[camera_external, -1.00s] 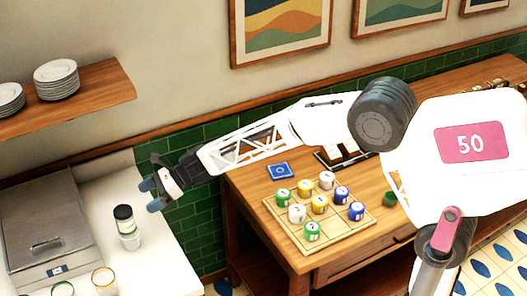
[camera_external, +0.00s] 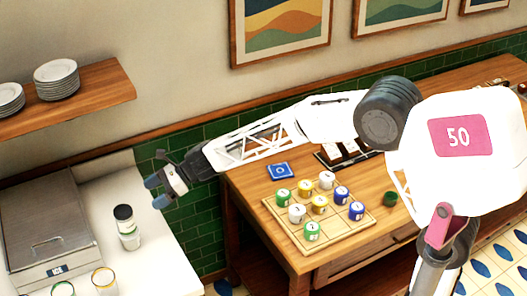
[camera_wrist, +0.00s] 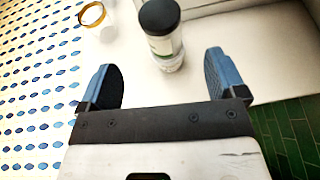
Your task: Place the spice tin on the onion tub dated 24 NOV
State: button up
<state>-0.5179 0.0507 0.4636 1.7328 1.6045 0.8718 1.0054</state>
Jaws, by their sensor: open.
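The spice tin (camera_external: 123,218), a small jar with a black lid and a pale and green label, stands upright on the white counter side. It appears to rest on a clear, whitish tub (camera_external: 130,241). In the wrist view the tin (camera_wrist: 162,38) is ahead of my fingers, with the pale tub (camera_wrist: 172,63) below it. My gripper (camera_external: 157,191) is open and empty, raised to the right of the tin and apart from it; its fingers also show in the wrist view (camera_wrist: 163,82). An orange-rimmed tub (camera_external: 104,279) and a green-rimmed tub (camera_external: 62,289) stand nearer the front. No dates are legible.
A steel ice bin (camera_external: 45,225) fills the counter's left side. A wooden shelf (camera_external: 85,95) with plates is above. A wooden table (camera_external: 250,190) with a board of several coloured pieces is at right, with a gap between it and the counter.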

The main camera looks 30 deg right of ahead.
jog(key=shift+d, duration=0.1)
jog(key=s+d+r+n+h, duration=0.3)
jog(key=s+d+n, duration=0.3)
jog(key=d, duration=0.7)
jog(key=s+d+r+n+h, duration=0.3)
jog(key=s+d, duration=0.4)
jog(key=d, duration=0.7)
jog(key=s+d+f+n+t+h, duration=0.1)
jog(key=s+d+f+n+h, duration=0.2)
jog(key=s+d, duration=2)
jog(key=d+n+h, duration=0.3)
jog(key=n+h, duration=0.1)
jog(key=n, duration=0.2)
jog(key=shift+s+d+n+t+h, duration=0.15)
jog(key=shift+n+t+h, duration=0.15)
jog(key=shift+n, duration=0.1)
